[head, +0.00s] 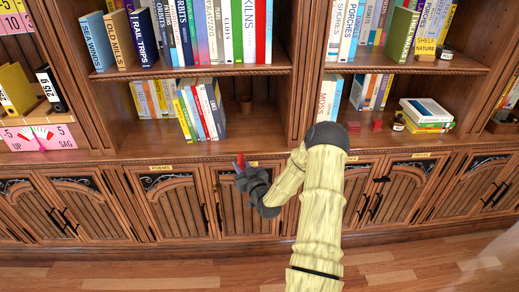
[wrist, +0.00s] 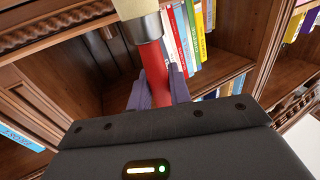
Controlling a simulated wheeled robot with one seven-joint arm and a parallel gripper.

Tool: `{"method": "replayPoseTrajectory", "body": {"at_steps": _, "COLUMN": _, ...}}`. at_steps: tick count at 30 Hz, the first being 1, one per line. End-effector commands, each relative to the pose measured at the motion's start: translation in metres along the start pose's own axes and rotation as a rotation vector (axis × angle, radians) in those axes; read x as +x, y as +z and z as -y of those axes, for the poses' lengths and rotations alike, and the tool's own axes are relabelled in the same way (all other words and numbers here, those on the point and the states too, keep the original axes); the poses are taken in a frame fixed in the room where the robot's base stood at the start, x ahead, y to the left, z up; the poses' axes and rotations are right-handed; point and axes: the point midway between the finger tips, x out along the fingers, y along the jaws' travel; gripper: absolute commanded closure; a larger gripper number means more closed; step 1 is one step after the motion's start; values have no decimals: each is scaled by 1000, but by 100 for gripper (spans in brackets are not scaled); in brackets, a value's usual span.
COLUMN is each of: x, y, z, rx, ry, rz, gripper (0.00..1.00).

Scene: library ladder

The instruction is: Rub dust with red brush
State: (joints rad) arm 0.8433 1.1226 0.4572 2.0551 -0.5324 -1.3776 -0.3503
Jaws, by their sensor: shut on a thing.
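My gripper (head: 243,174) is in front of the lower cabinet doors, just below the ledge of the bookcase. It is shut on the red brush, whose red part (head: 240,160) shows as a small upright tip in the head view. In the wrist view the red handle (wrist: 154,75) is between the two grey fingers (wrist: 158,92), and a metal collar and pale bristles (wrist: 135,8) extend toward the top edge. I cannot make out any dust in either view.
To the right are small red blocks (head: 377,125), a jar (head: 398,123) and stacked books (head: 427,113). Part of the shelf is bare.

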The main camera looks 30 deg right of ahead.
Motion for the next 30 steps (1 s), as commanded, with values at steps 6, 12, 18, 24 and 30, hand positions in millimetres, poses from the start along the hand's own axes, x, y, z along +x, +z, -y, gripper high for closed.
{"method": "replayPoseTrajectory", "body": {"at_steps": 6, "x": -13, "y": 36, "z": 87, "rx": 16, "ry": -55, "rz": 3, "gripper": 100}}
{"method": "replayPoseTrajectory", "body": {"at_steps": 12, "x": -40, "y": 64, "z": 157, "rx": 16, "ry": -75, "rz": 15, "gripper": 100}}
{"method": "replayPoseTrajectory", "body": {"at_steps": 18, "x": -60, "y": 78, "z": 192, "rx": 6, "ry": -75, "rz": 26, "gripper": 100}}
{"method": "replayPoseTrajectory", "body": {"at_steps": 24, "x": -63, "y": 81, "z": 196, "rx": 3, "ry": -74, "rz": 27, "gripper": 100}}
{"method": "replayPoseTrajectory", "body": {"at_steps": 30, "x": -62, "y": 81, "z": 196, "rx": 4, "ry": -74, "rz": 27, "gripper": 100}}
